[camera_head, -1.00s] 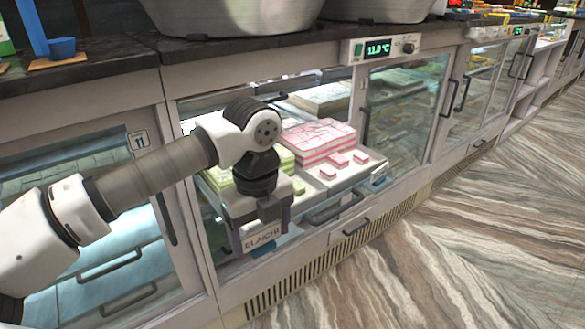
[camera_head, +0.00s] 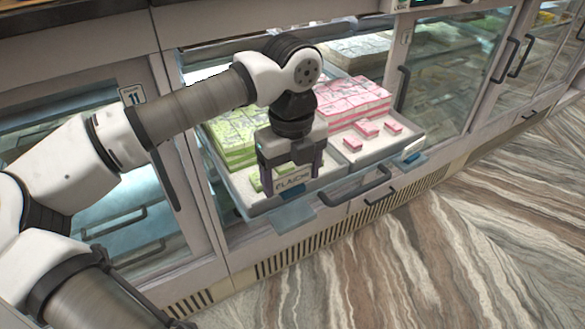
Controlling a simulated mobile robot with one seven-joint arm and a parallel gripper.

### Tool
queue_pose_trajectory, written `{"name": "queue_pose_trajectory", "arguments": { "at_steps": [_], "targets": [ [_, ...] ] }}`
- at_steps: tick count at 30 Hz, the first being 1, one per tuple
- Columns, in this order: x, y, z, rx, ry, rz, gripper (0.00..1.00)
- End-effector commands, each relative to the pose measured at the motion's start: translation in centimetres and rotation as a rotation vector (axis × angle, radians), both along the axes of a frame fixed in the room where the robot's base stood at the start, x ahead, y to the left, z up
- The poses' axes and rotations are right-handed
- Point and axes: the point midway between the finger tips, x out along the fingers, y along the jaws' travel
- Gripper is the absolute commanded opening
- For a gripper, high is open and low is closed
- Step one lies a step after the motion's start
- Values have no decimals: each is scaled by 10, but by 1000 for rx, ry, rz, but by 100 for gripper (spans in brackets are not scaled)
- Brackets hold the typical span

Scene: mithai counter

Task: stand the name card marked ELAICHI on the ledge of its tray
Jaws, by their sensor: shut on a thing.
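A blue ledge (camera_head: 292,219) shows at the tray's front, below the card. I cannot tell whether the card touches it. My gripper hides part of the tray.
A tray (camera_head: 350,158) of pink sweets (camera_head: 352,98) stands to the right, with a small blue piece (camera_head: 411,158) at its front edge. The drawer handle (camera_head: 357,188) sticks out in front. Glass doors (camera_head: 449,77) flank the drawer. The striped floor (camera_head: 440,255) is clear.

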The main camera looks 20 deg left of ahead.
Motion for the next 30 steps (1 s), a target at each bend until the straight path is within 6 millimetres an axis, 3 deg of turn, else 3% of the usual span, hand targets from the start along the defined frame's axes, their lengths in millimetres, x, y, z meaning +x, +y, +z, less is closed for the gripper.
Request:
{"name": "queue_pose_trajectory", "arguments": {
  "at_steps": [16,30],
  "targets": [
    [0,0,-60,1,1,-1,60],
    [0,0,-67,0,0,-1,60]
  ]
}}
